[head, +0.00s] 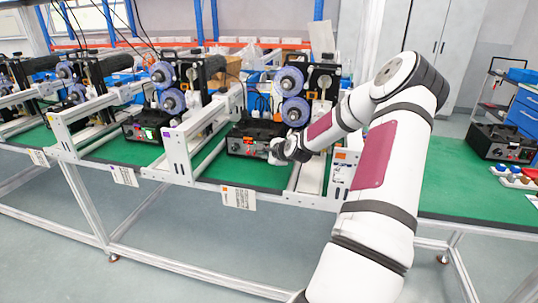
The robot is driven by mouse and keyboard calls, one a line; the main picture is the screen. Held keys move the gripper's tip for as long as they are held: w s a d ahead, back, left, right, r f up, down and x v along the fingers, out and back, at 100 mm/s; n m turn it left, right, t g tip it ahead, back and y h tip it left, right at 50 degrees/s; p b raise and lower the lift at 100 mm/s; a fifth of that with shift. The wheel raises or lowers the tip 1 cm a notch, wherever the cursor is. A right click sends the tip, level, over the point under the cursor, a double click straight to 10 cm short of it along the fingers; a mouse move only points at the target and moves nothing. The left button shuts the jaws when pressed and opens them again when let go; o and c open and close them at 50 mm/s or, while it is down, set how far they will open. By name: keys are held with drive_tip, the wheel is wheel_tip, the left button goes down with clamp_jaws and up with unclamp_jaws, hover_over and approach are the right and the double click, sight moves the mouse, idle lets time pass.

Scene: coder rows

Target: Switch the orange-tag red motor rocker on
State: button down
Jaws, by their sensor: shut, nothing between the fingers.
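My gripper (277,152) is at the far end of my arm, at the front of a black control box (248,138) on the green bench. It looks shut and empty, but it is small here and its fingertips are hard to make out. Small red and orange marks (248,152) show on the box's front, just left of my gripper. An orange tag (341,155) is on a pale panel to the right, beside my forearm. I cannot tell which mark is the red motor rocker or how it is set. My gripper hides the right part of the box front.
Blue-reeled machines (290,80) stand behind the box, with white frame rails around them. Another black box (150,125) with a green light sits to the left. A third black box (500,142) is on the right.

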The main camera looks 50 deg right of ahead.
drive_tip(key=shift+a, duration=0.1)
drive_tip(key=shift+s+a+r+p, duration=0.1)
drive_tip(key=shift+s+a+p, duration=0.25)
drive_tip(key=shift+a+p, duration=0.25)
drive_tip(key=shift+a, duration=0.1)
drive_tip(key=shift+s+a+r+p, duration=0.15)
drive_tip(key=shift+s+a+p, duration=0.1)
drive_tip(key=shift+a+p, duration=0.2)
drive_tip(key=shift+s+a+r+p, duration=0.1)
drive_tip(key=shift+s+a+p, duration=0.15)
drive_tip(key=shift+a, duration=0.25)
drive_tip(key=shift+s+a+r+p, duration=0.1)
drive_tip(key=shift+s+a+p, duration=0.2)
drive_tip(key=shift+a, duration=0.35)
drive_tip(key=shift+s+a+r+p, duration=0.15)
drive_tip(key=shift+a+p, duration=0.25)
drive_tip(key=shift+a, duration=0.2)
drive_tip(key=shift+f, duration=0.1)
